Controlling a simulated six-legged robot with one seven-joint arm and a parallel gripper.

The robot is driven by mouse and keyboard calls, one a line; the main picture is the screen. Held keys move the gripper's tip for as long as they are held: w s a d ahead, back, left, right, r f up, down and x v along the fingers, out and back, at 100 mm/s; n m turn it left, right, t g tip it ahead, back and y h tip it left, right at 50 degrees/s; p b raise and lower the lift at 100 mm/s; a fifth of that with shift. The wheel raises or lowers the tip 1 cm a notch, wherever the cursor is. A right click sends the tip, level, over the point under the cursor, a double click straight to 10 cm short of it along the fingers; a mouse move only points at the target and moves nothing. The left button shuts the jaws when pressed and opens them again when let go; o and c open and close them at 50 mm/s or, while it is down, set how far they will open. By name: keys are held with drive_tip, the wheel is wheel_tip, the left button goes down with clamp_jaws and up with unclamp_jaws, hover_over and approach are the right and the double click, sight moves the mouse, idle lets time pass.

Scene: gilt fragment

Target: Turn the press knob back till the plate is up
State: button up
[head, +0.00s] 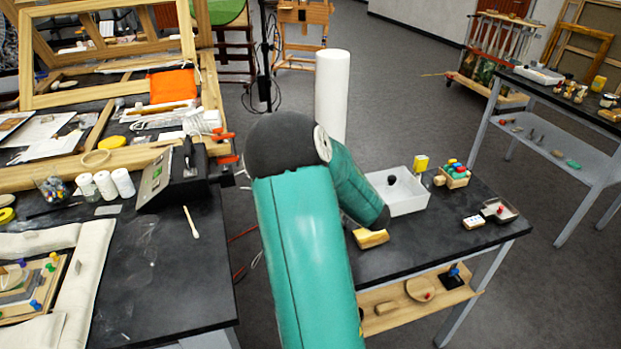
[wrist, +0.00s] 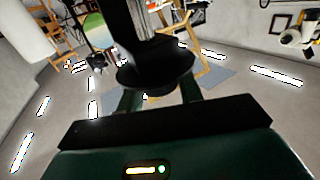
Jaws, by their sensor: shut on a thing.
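In the wrist view, the two dark green fingers of my gripper (wrist: 160,97) stand on either side of a black part (wrist: 155,72) with a wide round flange and a thicker body above it. My gripper is shut on this part, which looks like the press knob. Its contact with the fingers is partly hidden by the flange. In the head view my teal arm covers the middle, and my gripper and the knob do not show. I cannot make out the press plate or its height in either view.
A dark table (head: 190,285) on the left holds a black sloped box (head: 172,180) and white jars. A dark table (head: 480,240) on the right holds a white tray (head: 408,194) and a wooden block (head: 371,238). A white cylinder (head: 333,90) stands behind my arm.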

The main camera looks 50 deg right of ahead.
drive_tip(key=n+y, duration=0.2)
drive_tip(key=y, duration=0.1)
drive_tip(key=n+g+y, duration=0.1)
drive_tip(key=n+y, duration=0.1)
drive_tip(key=y, duration=0.2)
drive_tip(key=shift+d+n, duration=0.1)
drive_tip(key=shift+n, duration=0.2)
drive_tip(key=n+g+y, duration=0.3)
drive_tip(key=y, duration=0.1)
drive_tip(key=shift+f+n+y, duration=0.1)
drive_tip(key=shift+n+y, duration=0.3)
drive_tip(key=n+g+y, duration=0.4)
drive_tip(key=g, duration=0.1)
drive_tip(key=shift+g, duration=0.3)
drive_tip(key=shift+n+g+y, duration=0.9)
drive_tip(key=shift+n+g, duration=0.7)
drive_tip(key=shift+g, duration=0.7)
drive_tip(key=shift+a+g, duration=0.2)
drive_tip(key=shift+g, duration=0.3)
drive_tip(key=shift+f+n, duration=0.1)
drive_tip(key=shift+n, duration=0.2)
drive_tip(key=o, duration=1)
drive_tip(key=shift+r, duration=0.2)
